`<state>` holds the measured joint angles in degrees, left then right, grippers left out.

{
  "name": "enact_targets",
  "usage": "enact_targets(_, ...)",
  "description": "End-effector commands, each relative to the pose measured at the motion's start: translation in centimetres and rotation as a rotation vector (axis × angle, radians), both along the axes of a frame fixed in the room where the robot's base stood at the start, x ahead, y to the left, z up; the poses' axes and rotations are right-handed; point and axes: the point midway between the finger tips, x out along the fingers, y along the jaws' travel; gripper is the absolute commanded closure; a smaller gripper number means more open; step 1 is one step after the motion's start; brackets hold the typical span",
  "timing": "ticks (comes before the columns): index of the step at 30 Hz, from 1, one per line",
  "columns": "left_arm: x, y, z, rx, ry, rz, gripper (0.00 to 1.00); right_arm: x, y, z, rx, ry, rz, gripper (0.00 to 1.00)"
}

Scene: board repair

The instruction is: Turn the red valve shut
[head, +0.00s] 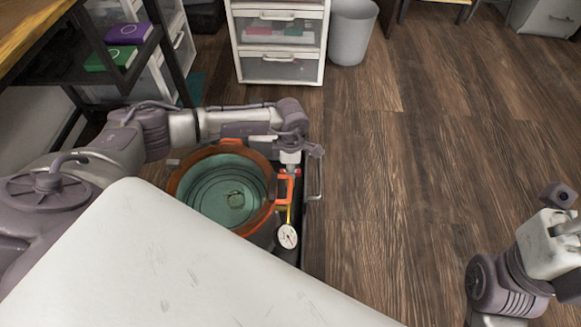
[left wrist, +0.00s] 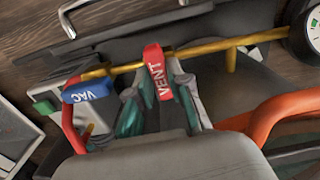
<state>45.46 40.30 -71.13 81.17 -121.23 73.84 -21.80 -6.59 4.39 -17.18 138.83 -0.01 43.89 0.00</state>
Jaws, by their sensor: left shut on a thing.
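The red valve handle, marked VENT (left wrist: 156,72), sits on a brass pipe (left wrist: 255,38) in the left wrist view. My left gripper (left wrist: 160,105) is shut on the red handle, one finger on each side of it. In the head view my left gripper (head: 290,160) reaches down beside the pot's right rim, and its fingertips are hard to make out. A blue handle marked VAC (left wrist: 87,91) is to the left on the same pipe. My right arm is at the lower right of the head view; its fingers do not show.
An orange-rimmed pot (head: 178,180) with a clear greenish lid stands beside the valves. A round dial gauge (head: 287,236) is in front of them. A white drawer unit (head: 279,40) and a grey bin (head: 352,32) stand behind. The wood floor on the right is clear.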

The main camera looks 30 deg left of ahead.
Motion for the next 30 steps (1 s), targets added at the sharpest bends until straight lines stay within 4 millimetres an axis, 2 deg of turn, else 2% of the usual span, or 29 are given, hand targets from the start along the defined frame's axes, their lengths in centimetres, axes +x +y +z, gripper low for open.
enact_targets(20, 0.03, 0.01, 0.02, 0.000, -0.001, -0.064, 1.00, 0.02, 0.03, 0.03, -0.001, 0.001, 0.001, 1.00)
enact_targets(21, 0.03, 0.01, 0.02, 0.000, -0.001, -0.064, 0.78, 0.02, 0.03, 0.03, -0.001, 0.001, 0.001, 1.00)
enact_targets(25, 0.02, 0.01, 0.02, 0.000, -0.001, -0.064, 0.56, 0.02, 0.03, 0.03, -0.001, 0.001, 0.001, 1.00)
enact_targets(30, 0.02, 0.01, 0.02, 0.000, -0.001, -0.063, 0.56, 0.03, 0.03, 0.02, -0.001, 0.002, 0.001, 1.00)
